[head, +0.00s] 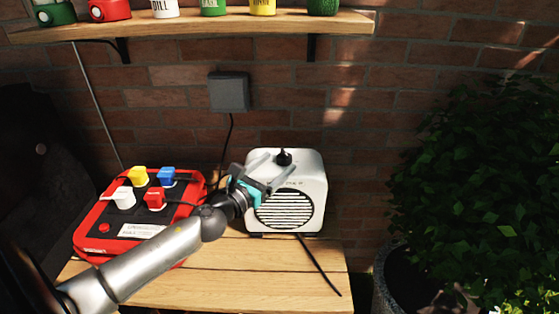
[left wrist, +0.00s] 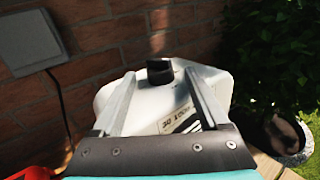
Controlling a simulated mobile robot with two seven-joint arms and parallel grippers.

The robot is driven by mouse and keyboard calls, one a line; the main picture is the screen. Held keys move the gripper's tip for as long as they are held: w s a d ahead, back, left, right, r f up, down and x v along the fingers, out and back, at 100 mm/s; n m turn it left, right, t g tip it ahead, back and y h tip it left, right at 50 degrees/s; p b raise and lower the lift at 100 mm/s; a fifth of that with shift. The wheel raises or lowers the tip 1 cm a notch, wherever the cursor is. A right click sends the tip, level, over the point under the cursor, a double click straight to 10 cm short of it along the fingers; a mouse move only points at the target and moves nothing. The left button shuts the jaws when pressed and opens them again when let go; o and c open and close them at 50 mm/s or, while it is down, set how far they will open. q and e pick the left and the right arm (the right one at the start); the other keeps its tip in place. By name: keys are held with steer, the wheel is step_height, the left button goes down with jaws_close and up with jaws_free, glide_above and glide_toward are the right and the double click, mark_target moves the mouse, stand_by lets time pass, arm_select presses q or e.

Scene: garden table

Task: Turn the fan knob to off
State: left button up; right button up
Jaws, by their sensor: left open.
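The white fan (head: 309,215) stands on the wooden table against the brick wall, with a round slatted grille in front. Its black knob (head: 284,157) sits on top. In the left wrist view the knob (left wrist: 159,71) shows between and beyond the fingertips, on the white fan body (left wrist: 150,104). My left gripper (head: 279,163) is open, with its two fingers reaching over the fan's top front, one to each side of the knob in the picture. I cannot tell whether either finger touches it. The knob's markings are too small to read. My right gripper is not in view.
A red power box (head: 92,215) with coloured plugs stands left on the wooden table (head: 220,285). A grey wall box (head: 229,92) with a black cable hangs above. A shelf (head: 200,27) with tins spans the top. A leafy plant (head: 470,190) fills the right.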

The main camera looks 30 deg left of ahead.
arm_select(q)
steer(key=shift+w, duration=1.05)
steer(key=shift+c, duration=0.4)
jaws_close()
